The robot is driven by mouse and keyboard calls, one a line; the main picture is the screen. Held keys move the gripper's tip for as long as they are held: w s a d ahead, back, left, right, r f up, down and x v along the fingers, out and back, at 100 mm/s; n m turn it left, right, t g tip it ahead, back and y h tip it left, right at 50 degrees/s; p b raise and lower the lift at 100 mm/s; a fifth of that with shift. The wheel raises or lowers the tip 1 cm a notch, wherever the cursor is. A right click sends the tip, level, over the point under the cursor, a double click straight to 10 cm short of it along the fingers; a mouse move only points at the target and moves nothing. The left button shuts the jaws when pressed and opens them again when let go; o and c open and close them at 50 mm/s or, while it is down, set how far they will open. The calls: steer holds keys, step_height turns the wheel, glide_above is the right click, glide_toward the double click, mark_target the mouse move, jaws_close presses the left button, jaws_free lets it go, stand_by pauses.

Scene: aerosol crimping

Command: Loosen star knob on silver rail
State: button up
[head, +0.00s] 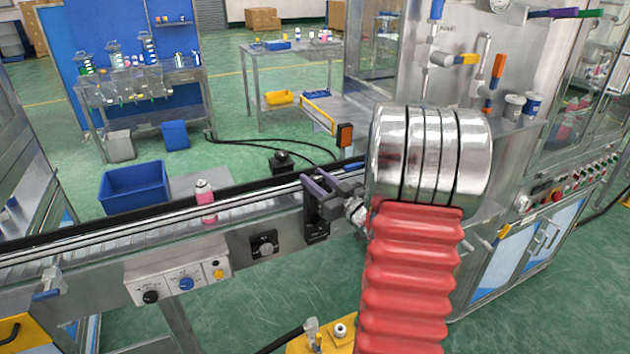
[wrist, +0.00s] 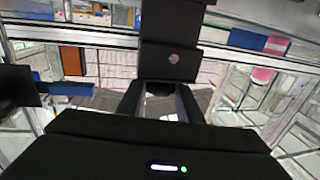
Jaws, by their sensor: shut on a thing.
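The silver rail (head: 150,215) runs along the conveyor in the head view and crosses the top of the wrist view (wrist: 90,40). A black bracket (head: 317,222) is mounted on it; the wrist view shows the bracket (wrist: 168,60) with a round screw head. My gripper (head: 328,186) is at this bracket, coming in from the right. In the wrist view its two dark fingers (wrist: 160,103) are shut on a small dark part just below the bracket, the star knob (wrist: 160,88). The fingers cover most of the knob, so its lobes and any turn are hard to see.
A pink and white can (head: 205,202) stands on the conveyor left of the bracket. A control box (head: 178,278) and a black dial (head: 263,245) are on the conveyor's front. An orange-faced sensor (head: 345,136) stands behind the rail. A steel machine (head: 400,70) is at right.

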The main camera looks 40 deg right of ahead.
stand_by(0.3)
steer(key=o, duration=1)
steer(key=shift+o, duration=0.2)
steer(key=s+a, duration=0.1)
steer(key=s, duration=1.2)
steer(key=shift+s+a, duration=0.15)
steer(key=shift+s, duration=0.25)
steer(key=shift+f, duration=0.15)
